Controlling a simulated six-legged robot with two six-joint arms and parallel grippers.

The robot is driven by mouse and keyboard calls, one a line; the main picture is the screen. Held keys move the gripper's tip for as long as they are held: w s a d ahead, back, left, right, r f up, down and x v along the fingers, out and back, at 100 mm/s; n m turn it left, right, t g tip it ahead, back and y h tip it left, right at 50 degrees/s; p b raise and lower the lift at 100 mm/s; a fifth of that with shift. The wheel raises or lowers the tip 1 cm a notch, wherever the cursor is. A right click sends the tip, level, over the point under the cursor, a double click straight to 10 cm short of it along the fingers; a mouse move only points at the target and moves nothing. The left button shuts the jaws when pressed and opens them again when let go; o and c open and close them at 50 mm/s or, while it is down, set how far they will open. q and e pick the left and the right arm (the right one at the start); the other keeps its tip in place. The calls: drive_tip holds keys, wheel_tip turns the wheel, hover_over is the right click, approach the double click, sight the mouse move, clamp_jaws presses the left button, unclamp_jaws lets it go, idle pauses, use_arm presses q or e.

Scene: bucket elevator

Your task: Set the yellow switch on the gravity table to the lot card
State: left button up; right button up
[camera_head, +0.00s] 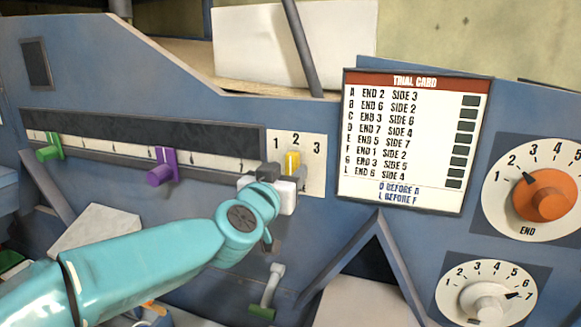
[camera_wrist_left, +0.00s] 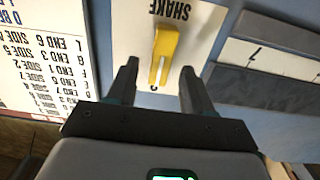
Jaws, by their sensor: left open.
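The yellow switch (camera_head: 293,160) sits on a white plate (camera_head: 315,172) marked 1, 2, 3. Its lever shows under the 2, partly hidden by my left gripper (camera_head: 279,172). In the left wrist view the yellow switch (camera_wrist_left: 163,52) lies between the two spread fingers of my left gripper (camera_wrist_left: 158,72), with gaps on both sides. The plate reads SHAKE there, upside down. A posted card (camera_head: 403,140) headed TRIAL CARD lists lettered rows with END and SIDE numbers. No card headed lot card is seen. My right gripper is out of view.
A slotted scale left of the plate carries a green slider (camera_head: 49,152) and a purple slider (camera_head: 162,167). At the right are an orange END dial (camera_head: 543,195) and a white dial (camera_head: 487,304). A small lever (camera_head: 270,290) stands below my gripper.

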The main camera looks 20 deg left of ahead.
sight(293, 169)
use_arm(q)
drive_tip(key=shift+w+d+r, duration=0.1)
drive_tip(key=shift+w+r, duration=0.1)
drive_tip(key=shift+w, duration=0.6)
drive_tip(key=shift+w+f, duration=0.2)
drive_tip(key=shift+w, duration=0.35)
drive_tip(key=shift+s+r, duration=0.15)
drive_tip(key=shift+s, duration=0.05)
drive_tip(key=c, duration=0.4)
clamp_jaws()
